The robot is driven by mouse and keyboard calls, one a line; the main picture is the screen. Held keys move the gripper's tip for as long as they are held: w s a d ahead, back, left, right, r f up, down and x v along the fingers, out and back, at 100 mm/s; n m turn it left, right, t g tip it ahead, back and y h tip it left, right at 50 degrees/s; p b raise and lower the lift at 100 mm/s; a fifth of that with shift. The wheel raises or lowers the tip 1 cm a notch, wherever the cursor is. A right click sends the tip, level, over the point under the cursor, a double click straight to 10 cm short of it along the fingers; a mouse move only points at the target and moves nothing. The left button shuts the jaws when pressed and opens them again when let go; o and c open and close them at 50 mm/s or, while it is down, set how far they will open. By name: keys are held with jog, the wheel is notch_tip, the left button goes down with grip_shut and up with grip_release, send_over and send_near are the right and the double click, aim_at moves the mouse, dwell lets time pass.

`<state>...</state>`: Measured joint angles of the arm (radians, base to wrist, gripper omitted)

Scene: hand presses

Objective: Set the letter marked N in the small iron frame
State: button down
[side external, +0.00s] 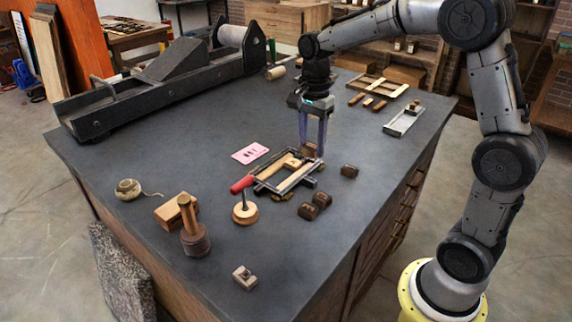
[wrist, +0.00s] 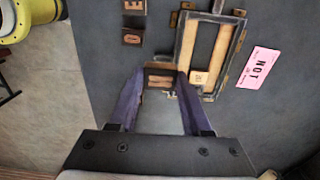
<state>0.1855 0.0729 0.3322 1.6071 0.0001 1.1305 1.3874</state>
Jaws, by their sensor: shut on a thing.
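My gripper (side external: 311,148) points straight down at the far right corner of the small iron frame (side external: 261,186). It is shut on a brown wooden letter block (wrist: 160,77), held between both fingertips. A dark mark shows on the block's face, but I cannot tell which letter it is. In the wrist view the iron frame (wrist: 238,48) lies just right of the held block, with pale wooden strips and a small light block (wrist: 199,77) inside it. Loose letter blocks lie beside it: one marked E (wrist: 133,6) and another (wrist: 132,36) whose letter is unclear.
A pink card (wrist: 258,67) reading NOT lies beside the frame. A large press (side external: 170,75) fills the back left.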

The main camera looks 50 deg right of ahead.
jog(key=w+f, duration=0.2)
jog(key=w, duration=0.2)
send_over(286, 172)
jog(key=f, duration=0.5)
jog(key=shift+s+a+f, duration=0.1)
jog(key=shift+s, duration=0.2)
jog(key=shift+w+f, duration=0.15)
jog(key=shift+f, duration=0.8)
jog(key=shift+w+f, duration=0.1)
jog(key=shift+f, duration=0.8)
